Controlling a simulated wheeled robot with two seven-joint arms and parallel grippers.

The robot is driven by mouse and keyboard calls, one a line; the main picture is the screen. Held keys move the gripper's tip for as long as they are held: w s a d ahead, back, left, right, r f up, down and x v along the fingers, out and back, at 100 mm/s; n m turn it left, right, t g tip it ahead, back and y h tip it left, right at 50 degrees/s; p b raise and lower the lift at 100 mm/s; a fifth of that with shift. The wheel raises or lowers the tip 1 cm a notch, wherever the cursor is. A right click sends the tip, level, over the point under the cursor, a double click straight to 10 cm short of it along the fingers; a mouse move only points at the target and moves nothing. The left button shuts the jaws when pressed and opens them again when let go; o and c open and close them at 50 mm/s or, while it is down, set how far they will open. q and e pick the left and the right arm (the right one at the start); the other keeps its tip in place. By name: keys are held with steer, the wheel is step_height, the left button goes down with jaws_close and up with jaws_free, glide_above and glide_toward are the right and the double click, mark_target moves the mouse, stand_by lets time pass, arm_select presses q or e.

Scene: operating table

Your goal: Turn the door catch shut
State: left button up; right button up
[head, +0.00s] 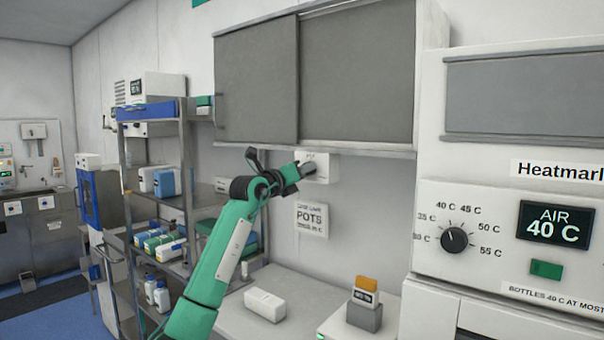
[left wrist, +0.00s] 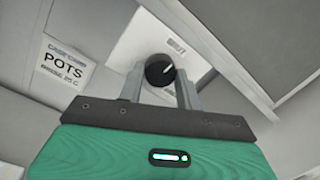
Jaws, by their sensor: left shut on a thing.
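The door catch is a round black knob (left wrist: 159,71) with a pale pointer line, on a white plate (left wrist: 138,42) with a small label that seems to read SHUT. The pointer slants up and to the right in the left wrist view. In the head view the plate (head: 326,168) is on the wall just under the grey-doored cabinet (head: 345,75). My left gripper (head: 307,170) reaches the plate from the left and hides the knob there. In the left wrist view its two fingers (left wrist: 159,88) are shut on the knob, one on each side. My right gripper is not in view.
A POTS sign (head: 312,219) hangs below the catch. A white box (head: 265,305) and an orange-topped block (head: 366,292) stand on the counter below. A metal shelf rack (head: 187,160) is at left, a warming cabinet (head: 500,235) at right.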

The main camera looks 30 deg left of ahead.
arm_select(q)
steer(key=shift+d+n, duration=0.1)
steer(key=shift+n, duration=0.6)
steer(key=o, duration=1)
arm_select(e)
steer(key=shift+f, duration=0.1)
arm_select(q)
steer(key=s+a+f+b, duration=0.1)
steer(key=s+b, duration=0.4)
steer(key=s, duration=0.8)
steer(key=shift+s+f, duration=0.35)
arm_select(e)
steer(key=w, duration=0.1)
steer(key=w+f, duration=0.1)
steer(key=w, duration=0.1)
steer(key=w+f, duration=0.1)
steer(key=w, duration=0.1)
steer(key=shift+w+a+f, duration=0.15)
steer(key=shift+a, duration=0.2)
